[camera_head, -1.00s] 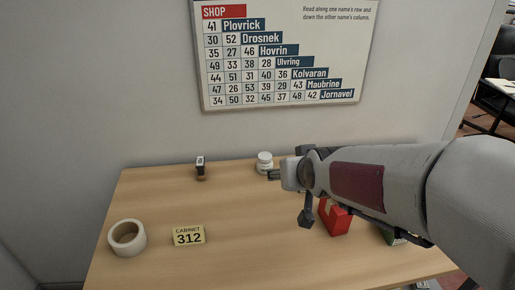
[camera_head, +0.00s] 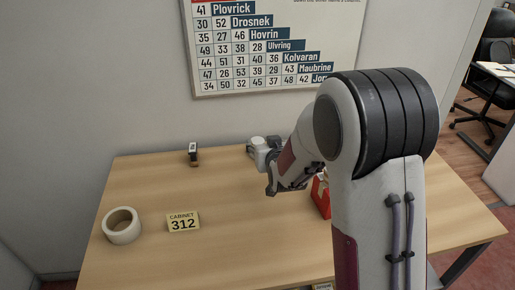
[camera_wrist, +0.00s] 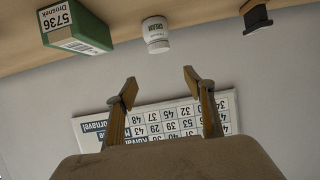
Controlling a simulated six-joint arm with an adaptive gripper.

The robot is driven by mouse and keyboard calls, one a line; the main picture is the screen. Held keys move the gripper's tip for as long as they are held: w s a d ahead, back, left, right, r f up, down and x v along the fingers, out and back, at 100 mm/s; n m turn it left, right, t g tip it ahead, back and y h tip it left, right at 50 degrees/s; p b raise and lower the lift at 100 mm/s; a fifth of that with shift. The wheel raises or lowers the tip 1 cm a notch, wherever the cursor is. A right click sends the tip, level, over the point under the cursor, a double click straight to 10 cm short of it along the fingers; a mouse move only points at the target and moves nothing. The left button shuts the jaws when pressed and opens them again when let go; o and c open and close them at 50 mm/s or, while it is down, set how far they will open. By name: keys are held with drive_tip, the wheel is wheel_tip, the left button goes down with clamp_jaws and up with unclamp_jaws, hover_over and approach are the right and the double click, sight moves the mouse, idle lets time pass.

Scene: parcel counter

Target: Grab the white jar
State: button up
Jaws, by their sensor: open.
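The white jar (camera_head: 256,141) stands near the back edge of the table, partly covered by my arm in the head view. In the wrist view the jar (camera_wrist: 156,36) appears upside down at the top, with a label reading CREAM. My gripper (camera_wrist: 160,86) is open and empty, its two fingers spread. The jar lies beyond the fingertips, roughly in line with the gap, and is not between them.
A green box (camera_wrist: 75,31) and a small black object (camera_wrist: 257,17) flank the jar in the wrist view. A red box (camera_head: 321,196), a tape roll (camera_head: 105,228), a yellow cabinet sign (camera_head: 183,222) and a small dark stand (camera_head: 194,155) are on the table (camera_head: 230,250). A chart (camera_wrist: 160,121) hangs behind.

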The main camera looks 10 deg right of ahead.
drive_tip(key=t, duration=0.1)
approach(258, 141)
drive_tip(key=x, duration=0.2)
drive_tip(key=shift+w+f, duration=0.25)
drive_tip(key=shift+w, duration=0.1)
drive_tip(key=shift+x, duration=1.3)
drive_tip(key=shift+x, duration=2.55)
drive_tip(key=shift+r, duration=0.1)
drive_tip(key=c, duration=1.3)
